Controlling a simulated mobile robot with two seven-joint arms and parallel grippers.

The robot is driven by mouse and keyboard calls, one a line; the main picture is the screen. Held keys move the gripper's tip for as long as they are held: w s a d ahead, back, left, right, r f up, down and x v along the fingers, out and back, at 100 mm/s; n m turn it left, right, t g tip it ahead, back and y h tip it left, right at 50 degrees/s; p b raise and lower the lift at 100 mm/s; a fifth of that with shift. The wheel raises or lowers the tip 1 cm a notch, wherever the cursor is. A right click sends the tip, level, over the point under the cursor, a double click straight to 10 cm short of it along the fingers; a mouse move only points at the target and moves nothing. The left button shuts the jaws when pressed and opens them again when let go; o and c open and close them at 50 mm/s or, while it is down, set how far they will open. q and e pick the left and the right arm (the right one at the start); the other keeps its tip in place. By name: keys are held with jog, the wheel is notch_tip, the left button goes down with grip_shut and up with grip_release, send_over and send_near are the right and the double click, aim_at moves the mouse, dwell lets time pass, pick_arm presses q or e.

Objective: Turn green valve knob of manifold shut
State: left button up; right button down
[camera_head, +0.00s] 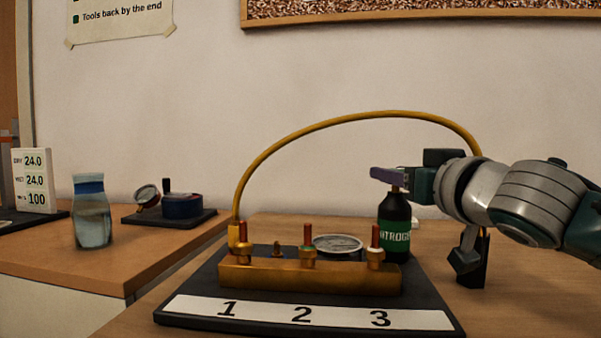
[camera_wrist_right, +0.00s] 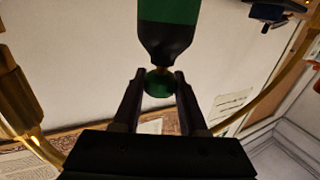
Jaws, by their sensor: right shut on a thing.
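A black bottle (camera_head: 395,228) with a green nitrogen label stands upright at the back right of the dark manifold board (camera_head: 215,282). In the right wrist view, the bottle (camera_wrist_right: 168,35) appears upside down, with a green round knob (camera_wrist_right: 159,83) on its brass neck. My right gripper (camera_head: 388,176) is at the bottle's top, its fingers (camera_wrist_right: 158,82) shut on that green knob. The knob is hidden in the head view. My left gripper is out of view.
A yellow hose (camera_head: 330,121) arches from the bar's left end to behind my right wrist. A round gauge (camera_head: 338,243) lies behind the bar. A glass jar (camera_head: 91,215) and a gauge device (camera_head: 180,207) stand on the left table.

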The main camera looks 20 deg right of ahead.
jog(key=shift+m+h, duration=0.3)
jog(key=shift+h, duration=0.2)
jog(key=m+g+h+b, duration=0.1)
jog(key=m+h, duration=0.1)
jog(key=h, duration=0.1)
jog(key=shift+a+f+b, duration=0.1)
jog(key=shift+f+b, duration=0.1)
jog(key=shift+b, duration=0.1)
jog(key=m+g+h+b, duration=0.1)
jog(key=m+h+b, duration=0.1)
jog(key=shift+h, duration=0.4)
jog(key=shift+r+m+g+h+b, duration=0.15)
jog(key=shift+m+g+h+b, duration=0.55)
jog(key=shift+h, duration=0.2)
jog(key=shift+c, duration=2.2)
grip_release()
